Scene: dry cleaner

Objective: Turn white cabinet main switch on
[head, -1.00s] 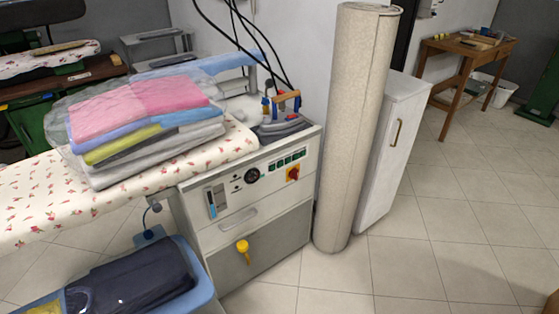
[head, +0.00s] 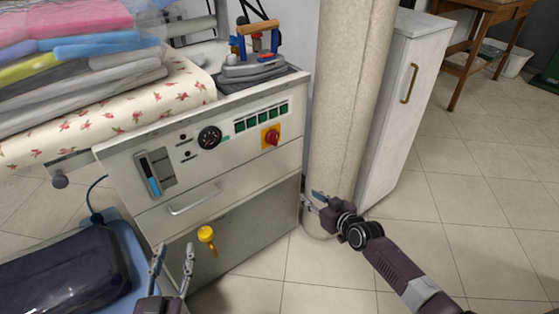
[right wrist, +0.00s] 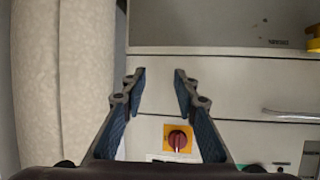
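The white cabinet (head: 122,165) stands in the middle of the head view. Its main switch (head: 271,137) is a red knob on a yellow square plate, at the right of the upper front panel. In the right wrist view the switch (right wrist: 178,139) shows low, upside down, between the fingers. My right gripper (head: 308,201) is below and right of the switch, by the cabinet's right edge; in its wrist view (right wrist: 158,76) it is open and empty.
A tall beige roll (head: 345,100) stands close right of the white cabinet, near my right gripper. A narrow white cupboard (head: 405,90) is behind it. An iron (head: 257,62) rests on top. Tiled floor is free at right.

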